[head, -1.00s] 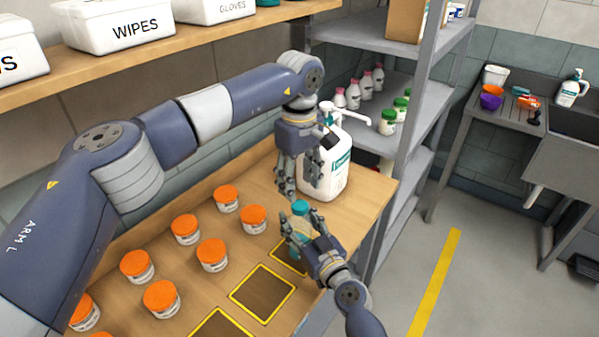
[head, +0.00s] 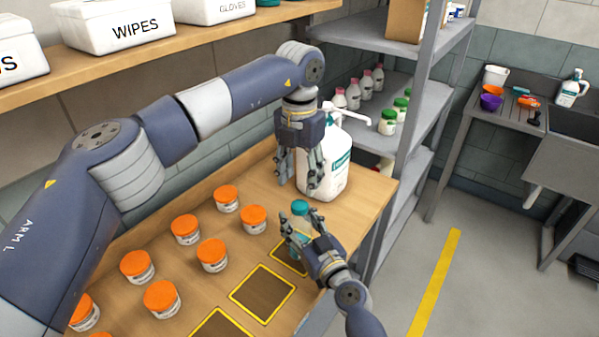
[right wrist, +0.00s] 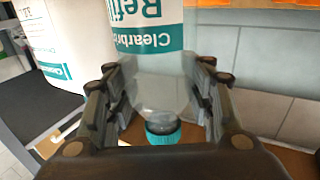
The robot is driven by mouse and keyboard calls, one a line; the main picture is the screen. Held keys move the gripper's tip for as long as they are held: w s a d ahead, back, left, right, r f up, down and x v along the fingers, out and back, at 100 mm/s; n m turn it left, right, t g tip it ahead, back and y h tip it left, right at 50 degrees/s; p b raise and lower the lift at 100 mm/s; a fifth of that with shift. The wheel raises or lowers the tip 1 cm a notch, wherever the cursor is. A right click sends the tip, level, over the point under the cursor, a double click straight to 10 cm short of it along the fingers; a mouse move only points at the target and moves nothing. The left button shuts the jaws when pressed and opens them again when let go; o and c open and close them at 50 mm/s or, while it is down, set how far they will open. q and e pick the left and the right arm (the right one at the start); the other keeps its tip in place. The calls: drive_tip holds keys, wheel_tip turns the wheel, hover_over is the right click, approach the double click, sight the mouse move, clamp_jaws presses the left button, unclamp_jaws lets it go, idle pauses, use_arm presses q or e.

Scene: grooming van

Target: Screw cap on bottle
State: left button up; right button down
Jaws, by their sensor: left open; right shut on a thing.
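The bottle (head: 299,225) stands upright at the far yellow-outlined square, with a teal cap (head: 300,207) on its mouth. My right gripper (head: 303,234) is shut on the bottle's body. The right wrist view is upside down and shows the bottle's clear shoulder (right wrist: 155,85) between the fingers, its teal-and-white label above and the teal cap (right wrist: 162,133) below. I cannot tell how tightly the cap sits. My left gripper (head: 299,186) is open and empty, pointing down just above the cap, apart from it.
A white pump jug (head: 326,170) stands close behind my left gripper. Several orange-lidded jars (head: 212,254) stand on the wooden bench to the left. Empty yellow-outlined squares (head: 262,292) lie in front. A grey shelf rack (head: 395,90) stands beyond the bench.

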sight(299, 204)
use_arm(q)
drive_tip(key=n, duration=0.3)
drive_tip(key=shift+r+n, duration=0.15)
drive_tip(key=shift+n, duration=0.15)
drive_tip(key=n, duration=0.4)
drive_tip(key=shift+r, duration=0.1)
drive_tip(key=shift+f, duration=4)
